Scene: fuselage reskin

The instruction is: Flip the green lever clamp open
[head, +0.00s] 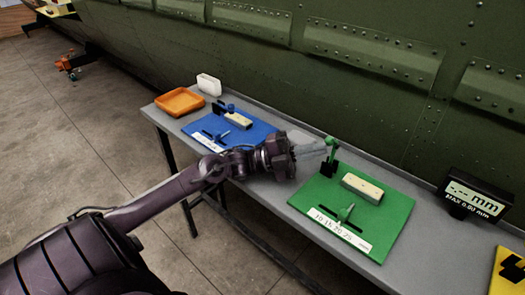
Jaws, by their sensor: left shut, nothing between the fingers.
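The green lever clamp (330,152) stands at the back left corner of the green board (391,205); its lever points up. A pale block (362,187) lies on the board beside the clamp. My left gripper (322,148) is shut and empty, with its pale, blurred fingertips at the clamp's left side. I cannot tell whether they touch the lever. My right gripper is not in view.
A blue board (250,132) with a blue clamp and pale block lies left on the grey bench (276,192). An orange tray (180,101) and white box (209,85) are farther left. A black display (473,194) stands right. The green riveted fuselage (300,50) rises behind.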

